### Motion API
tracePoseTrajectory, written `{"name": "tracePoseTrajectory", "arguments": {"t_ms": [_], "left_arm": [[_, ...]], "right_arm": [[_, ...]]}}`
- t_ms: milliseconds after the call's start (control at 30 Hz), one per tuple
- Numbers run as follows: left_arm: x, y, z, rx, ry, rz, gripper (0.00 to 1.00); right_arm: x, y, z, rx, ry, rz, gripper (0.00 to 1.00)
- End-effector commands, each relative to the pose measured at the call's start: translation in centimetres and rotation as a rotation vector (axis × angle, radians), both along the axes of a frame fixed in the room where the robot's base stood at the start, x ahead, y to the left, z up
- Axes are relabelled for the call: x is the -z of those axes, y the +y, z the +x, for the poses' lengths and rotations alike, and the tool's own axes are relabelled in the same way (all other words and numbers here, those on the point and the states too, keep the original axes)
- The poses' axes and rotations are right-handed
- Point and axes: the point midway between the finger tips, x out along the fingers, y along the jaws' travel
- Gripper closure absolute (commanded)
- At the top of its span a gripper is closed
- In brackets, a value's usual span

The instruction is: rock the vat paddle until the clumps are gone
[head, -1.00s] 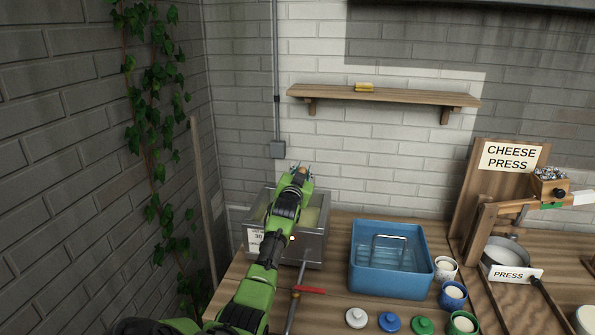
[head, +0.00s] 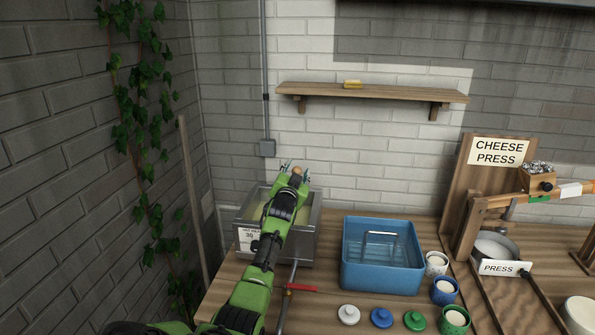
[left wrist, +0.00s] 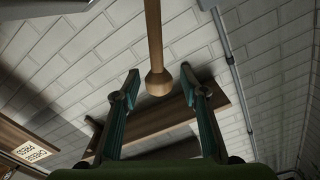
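The metal vat (head: 305,235) stands at the left end of the wooden counter, with a pale yellowish content partly showing; my arm covers much of it, and I cannot make out clumps. The paddle's round wooden knob (head: 296,171) shows above the vat. My left gripper (head: 295,168) is over the vat, its fingers spread on either side of the knob. In the left wrist view the paddle's wooden handle (left wrist: 154,40) comes down from the top, and its knob (left wrist: 158,82) sits between the open fingertips with gaps on both sides. My right gripper is out of view.
A blue basin (head: 381,280) stands right of the vat. White, blue and green lids (head: 382,317) and several cups (head: 445,292) sit at the front. A cheese press (head: 487,195) is at the right. A wall shelf (head: 375,93) hangs above; brick wall closes the left.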

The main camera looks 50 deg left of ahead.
Motion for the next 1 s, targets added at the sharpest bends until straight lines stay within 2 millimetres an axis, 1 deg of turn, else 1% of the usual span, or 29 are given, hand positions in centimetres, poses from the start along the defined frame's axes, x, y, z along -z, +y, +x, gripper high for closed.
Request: {"name": "tracePoseTrajectory", "arguments": {"t_ms": [267, 467, 567, 1000], "left_arm": [[-0.2, -0.1, 0.0, 0.0, -0.003, 0.001, 0.61], [-0.1, -0.9, -1.0, 0.001, -0.002, 0.002, 0.61], [0.0, -1.8, -1.9, 0.001, -0.002, 0.002, 0.61], [0.0, -6.2, -7.4, 0.0, -0.001, 0.0, 0.61]], "right_arm": [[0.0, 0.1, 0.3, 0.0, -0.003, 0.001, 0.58], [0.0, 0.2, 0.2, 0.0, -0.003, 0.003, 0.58], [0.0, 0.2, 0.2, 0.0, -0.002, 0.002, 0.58], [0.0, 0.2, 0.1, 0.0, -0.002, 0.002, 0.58]]}}
